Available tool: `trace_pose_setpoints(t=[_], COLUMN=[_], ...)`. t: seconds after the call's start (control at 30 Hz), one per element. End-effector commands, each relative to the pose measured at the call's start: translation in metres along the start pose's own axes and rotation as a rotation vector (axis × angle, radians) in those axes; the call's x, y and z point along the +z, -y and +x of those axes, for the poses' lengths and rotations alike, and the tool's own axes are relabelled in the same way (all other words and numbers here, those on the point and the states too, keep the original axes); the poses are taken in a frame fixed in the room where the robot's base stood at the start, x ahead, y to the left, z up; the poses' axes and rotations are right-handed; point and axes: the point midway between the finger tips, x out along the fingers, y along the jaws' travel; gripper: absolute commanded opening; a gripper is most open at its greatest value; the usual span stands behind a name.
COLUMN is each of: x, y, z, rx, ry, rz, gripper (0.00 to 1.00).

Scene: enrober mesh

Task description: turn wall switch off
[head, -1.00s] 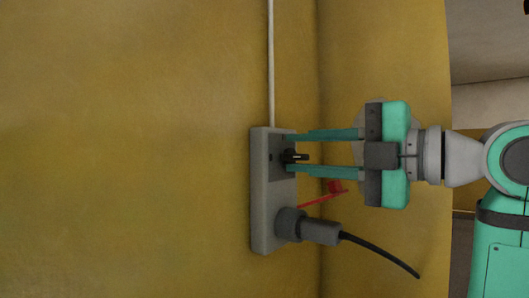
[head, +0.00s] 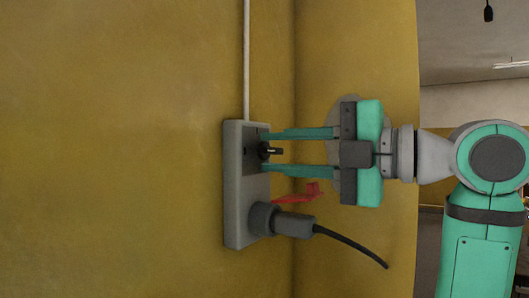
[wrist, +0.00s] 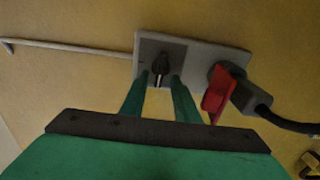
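The wall switch is a grey box (head: 235,205) on the yellow wall, with a black rotary knob (head: 268,151) on a dark plate. The knob also shows in the wrist view (wrist: 161,68), pointing roughly along my fingers. My gripper (head: 266,152) is open, with one green finger on each side of the knob. In the wrist view, the fingertips (wrist: 160,78) stand close to the box with gaps beside the knob. I cannot tell whether either finger touches it.
A grey plug (head: 290,224) with a black cable (head: 355,249) sits in the box below the knob. A red tag (head: 300,194) sticks out near the plug, close to the lower finger. A pale conduit (head: 246,60) runs up from the box.

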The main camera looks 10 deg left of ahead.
Motion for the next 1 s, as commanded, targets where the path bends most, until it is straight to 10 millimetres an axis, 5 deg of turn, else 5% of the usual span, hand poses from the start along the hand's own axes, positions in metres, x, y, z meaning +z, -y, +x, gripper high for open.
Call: trace_pose_setpoints(t=[0.2,0.4,1.0], x=[0.007,0.007,0.007], y=[0.0,0.0,0.001], z=[-0.055,-0.086,-0.104], rx=[0.0,-0.001,-0.002], ry=[0.032,0.032,0.03], rz=[-0.001,0.0,0.002], gripper=[0.28,0.28,0.28])
